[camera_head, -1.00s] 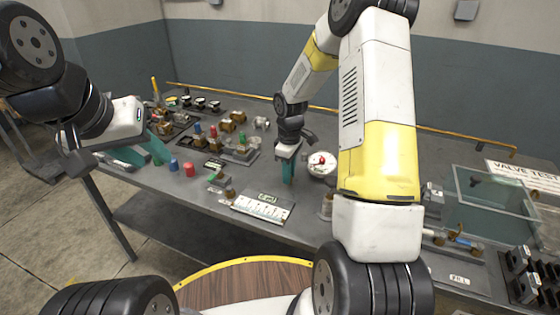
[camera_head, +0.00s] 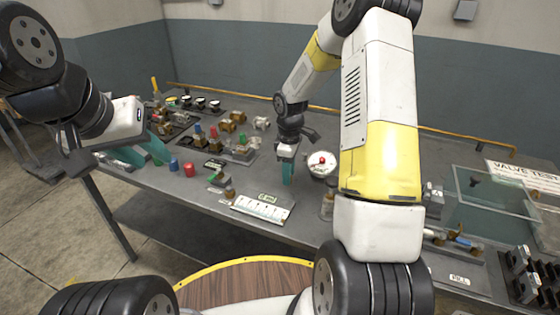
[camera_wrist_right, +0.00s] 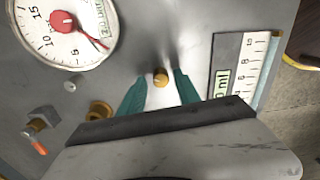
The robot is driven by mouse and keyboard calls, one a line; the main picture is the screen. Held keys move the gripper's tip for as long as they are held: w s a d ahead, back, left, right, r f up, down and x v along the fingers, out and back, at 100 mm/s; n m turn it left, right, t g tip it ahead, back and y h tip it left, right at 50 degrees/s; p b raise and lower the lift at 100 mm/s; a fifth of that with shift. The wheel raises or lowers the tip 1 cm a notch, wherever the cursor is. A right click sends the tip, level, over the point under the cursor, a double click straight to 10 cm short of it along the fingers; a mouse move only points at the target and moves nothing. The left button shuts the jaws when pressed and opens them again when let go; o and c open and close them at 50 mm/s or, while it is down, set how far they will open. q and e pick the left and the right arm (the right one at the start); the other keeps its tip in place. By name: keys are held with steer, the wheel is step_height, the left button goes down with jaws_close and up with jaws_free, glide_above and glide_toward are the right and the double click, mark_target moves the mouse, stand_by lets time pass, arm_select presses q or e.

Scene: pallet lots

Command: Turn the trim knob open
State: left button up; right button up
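A small brass knob (camera_wrist_right: 160,78), which looks like the trim knob, stands on the grey surface in the right wrist view. The two teal fingers of my right gripper (camera_wrist_right: 161,86) are apart, one on each side of it. Whether they touch it I cannot tell. In the head view my right gripper (camera_head: 287,172) points down at the table beside the round gauge, and the knob is hidden there. My left gripper (camera_head: 140,156) hangs at the table's left end, its teal fingers apart and with nothing visible between them.
A white dial gauge with a red centre (camera_head: 322,164) stands right of my right gripper. A white scale card (camera_head: 263,208) lies in front, and a small bottle (camera_head: 327,206) stands near. Several valves and red and blue caps fill the left. A clear screen (camera_head: 497,195) stands at right.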

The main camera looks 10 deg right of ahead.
stand_by(0.3)
step_height(320, 180, up, 8)
steer(key=shift+f, duration=0.2)
steer(key=shift+r, duration=0.1)
